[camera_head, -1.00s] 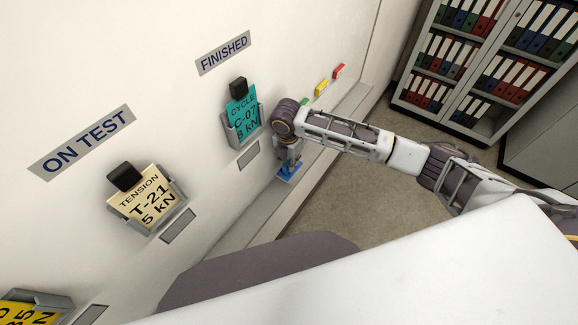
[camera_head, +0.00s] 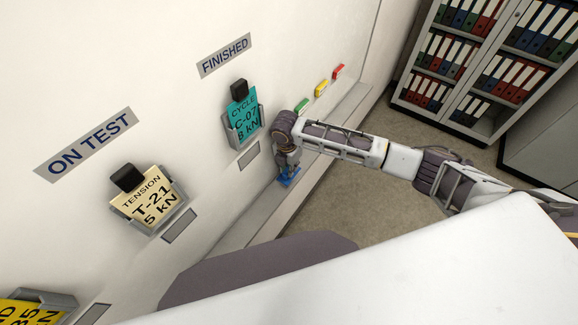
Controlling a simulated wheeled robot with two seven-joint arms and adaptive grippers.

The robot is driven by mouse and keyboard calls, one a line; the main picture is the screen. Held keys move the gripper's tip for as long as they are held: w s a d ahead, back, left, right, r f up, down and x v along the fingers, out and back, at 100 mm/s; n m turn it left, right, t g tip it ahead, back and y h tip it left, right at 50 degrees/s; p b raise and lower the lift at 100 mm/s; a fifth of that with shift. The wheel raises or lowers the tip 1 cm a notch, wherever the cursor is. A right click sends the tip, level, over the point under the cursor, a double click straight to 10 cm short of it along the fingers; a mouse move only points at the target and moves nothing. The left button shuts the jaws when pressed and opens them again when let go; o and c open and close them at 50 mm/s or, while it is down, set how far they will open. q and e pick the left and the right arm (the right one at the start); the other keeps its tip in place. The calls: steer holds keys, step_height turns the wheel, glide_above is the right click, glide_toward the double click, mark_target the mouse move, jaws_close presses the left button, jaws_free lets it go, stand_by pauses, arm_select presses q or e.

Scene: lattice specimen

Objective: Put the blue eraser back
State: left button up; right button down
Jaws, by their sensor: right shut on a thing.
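The blue eraser (camera_head: 289,179) is at the tip of my right gripper (camera_head: 287,170), which is shut on it. The gripper points down from the wrist, close to the wall and over the grey ledge (camera_head: 262,207) that runs along the wall. I cannot tell whether the eraser touches the ledge. My right arm comes in from the right and hides part of the wall and ledge behind it. My left gripper is not in view.
Green (camera_head: 301,106), yellow (camera_head: 321,88) and red (camera_head: 338,71) erasers sit in a row on the wall above the ledge. A teal card (camera_head: 241,119) hangs in a holder left of my wrist. A binder shelf (camera_head: 470,60) stands at the back right.

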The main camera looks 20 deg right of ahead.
steer(key=c, duration=1.6)
jaws_free()
steer(key=shift+f, duration=0.1)
steer(key=r, duration=0.8)
steer(key=a+r+b, duration=0.1)
steer(key=r, duration=0.3)
steer(key=shift+s+r, duration=0.1)
steer(key=shift+s, duration=0.3)
